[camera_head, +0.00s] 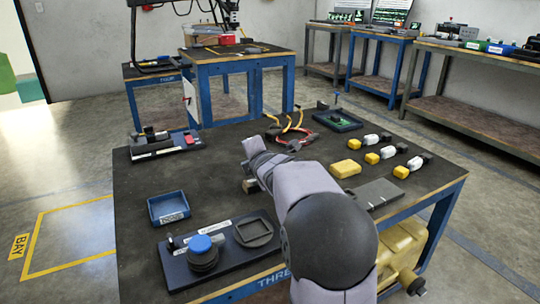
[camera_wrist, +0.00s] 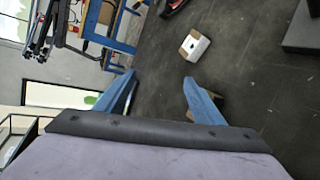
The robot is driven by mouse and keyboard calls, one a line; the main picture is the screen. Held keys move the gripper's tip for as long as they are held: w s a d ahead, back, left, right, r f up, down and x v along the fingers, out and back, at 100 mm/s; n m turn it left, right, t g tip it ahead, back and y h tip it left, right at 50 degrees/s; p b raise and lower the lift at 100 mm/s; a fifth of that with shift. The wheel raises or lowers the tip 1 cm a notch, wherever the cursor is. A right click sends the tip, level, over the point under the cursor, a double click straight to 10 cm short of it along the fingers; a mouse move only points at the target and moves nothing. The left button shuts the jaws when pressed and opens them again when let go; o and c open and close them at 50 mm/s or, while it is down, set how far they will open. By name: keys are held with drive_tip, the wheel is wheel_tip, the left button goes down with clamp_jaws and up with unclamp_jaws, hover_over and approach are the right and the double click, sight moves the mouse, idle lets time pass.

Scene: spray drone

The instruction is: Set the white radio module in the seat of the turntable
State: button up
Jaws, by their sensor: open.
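In the wrist view a small white box-like module (camera_wrist: 194,46) with a dark spot on its face lies on the dark surface beyond my fingertips. My gripper (camera_wrist: 158,88) shows two blue fingers spread apart with nothing between them. In the head view my arm hides the gripper, and I cannot pick out the white module for sure. A dark blue board (camera_head: 179,277) at the table's front carries a round black part with a blue top (camera_head: 201,244) and a square framed recess (camera_head: 253,231). Both look empty of the module; which is the turntable seat I cannot tell.
A blue tray (camera_head: 168,207) stands left of my arm. A device with a red button (camera_head: 165,143) is at the far left edge. Cables (camera_head: 290,132) and a tray with a green board (camera_head: 338,119) lie at the back. Yellow and white parts (camera_head: 371,157) and a grey plate (camera_head: 378,193) lie right.

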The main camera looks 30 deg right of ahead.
drive_tip(key=m+p, duration=0.1)
drive_tip(key=m, duration=0.1)
drive_tip(key=w+m+p, duration=0.1)
drive_tip(key=m+p, duration=0.1)
drive_tip(key=m, duration=0.1)
drive_tip(key=m+p, duration=0.2)
drive_tip(key=m, duration=0.1)
drive_tip(key=shift+w, duration=0.25)
drive_tip(key=s+d+f+m+p, duration=0.1)
drive_tip(key=m+p, duration=0.1)
drive_tip(key=m, duration=0.2)
drive_tip(key=s+d+f+m+h+p, duration=0.1)
drive_tip(key=d+m+p, duration=0.1)
drive_tip(key=m, duration=0.3)
drive_tip(key=d+f+m+p, duration=0.1)
drive_tip(key=m+p, duration=0.3)
drive_tip(key=shift+s+d+f, duration=0.25)
drive_tip(key=shift+s+d, duration=0.05)
drive_tip(key=shift+s, duration=0.1)
drive_tip(key=shift+s+d+f+m+h+p, duration=0.3)
drive_tip(key=shift+m+h+p, duration=0.2)
drive_tip(key=shift+m, duration=0.5)
drive_tip(key=shift+g, duration=0.3)
drive_tip(key=shift+x, duration=3.65)
drive_tip(key=shift+r, duration=0.2)
drive_tip(key=c, duration=1.2)
